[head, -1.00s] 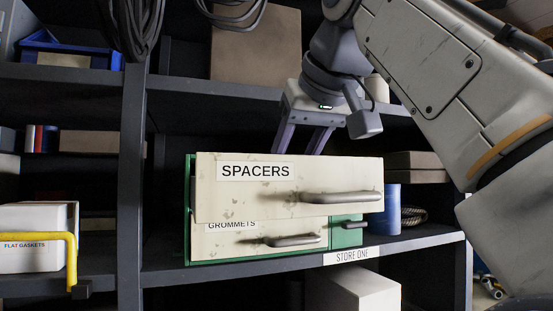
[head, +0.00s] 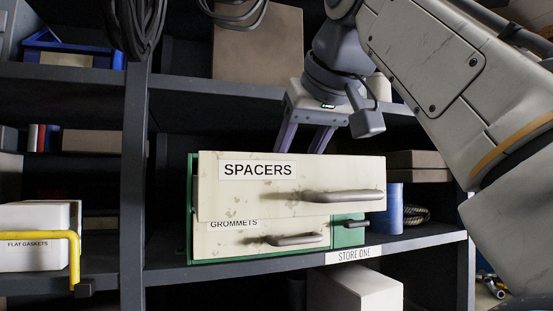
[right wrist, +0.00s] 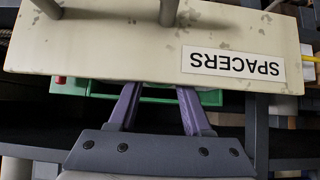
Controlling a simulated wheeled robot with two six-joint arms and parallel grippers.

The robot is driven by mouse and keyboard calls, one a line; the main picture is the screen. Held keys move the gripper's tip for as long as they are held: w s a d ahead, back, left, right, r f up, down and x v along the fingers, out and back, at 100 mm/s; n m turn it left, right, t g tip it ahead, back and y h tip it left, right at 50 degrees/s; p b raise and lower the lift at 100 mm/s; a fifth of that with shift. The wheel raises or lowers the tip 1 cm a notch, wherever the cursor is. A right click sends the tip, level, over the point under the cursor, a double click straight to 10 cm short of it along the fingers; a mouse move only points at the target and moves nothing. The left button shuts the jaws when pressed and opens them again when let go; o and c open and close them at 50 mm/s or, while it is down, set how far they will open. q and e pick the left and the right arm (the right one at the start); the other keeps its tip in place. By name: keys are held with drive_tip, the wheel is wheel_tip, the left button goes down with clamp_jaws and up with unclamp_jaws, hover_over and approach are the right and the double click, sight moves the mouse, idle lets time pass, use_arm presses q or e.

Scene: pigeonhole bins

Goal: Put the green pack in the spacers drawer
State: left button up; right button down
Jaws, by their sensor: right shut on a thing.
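The spacers drawer (head: 290,180) is pulled out from the green cabinet (head: 189,215), and its cream front, labelled SPACERS, faces me. It also shows upside down in the right wrist view (right wrist: 120,60). My right gripper (head: 306,150) points down behind the top edge of this front, with its two purple fingers apart. The fingertips and whatever is between them are hidden by the drawer front. A green strip shows behind the fingers in the right wrist view; I cannot tell whether it is cabinet or pack. I cannot make out the green pack for certain. My left gripper is not in view.
The grommets drawer (head: 240,240) sits directly below. A blue cylinder (head: 394,209) and brown boxes (head: 418,165) stand to the right on the same shelf. The dark shelf above (head: 220,88) is close to my right wrist. A dark post (head: 134,190) stands left of the cabinet.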

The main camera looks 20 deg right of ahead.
drive_tip(key=shift+f+b, duration=0.45)
drive_tip(key=shift+b, duration=0.05)
idle(0.4)
idle(0.5)
drive_tip(key=shift+c, duration=1.3)
unclamp_jaws()
drive_tip(key=shift+o, duration=0.3)
drive_tip(key=shift+o, duration=1)
drive_tip(key=shift+r+p, duration=0.2)
drive_tip(key=shift+p, duration=0.1)
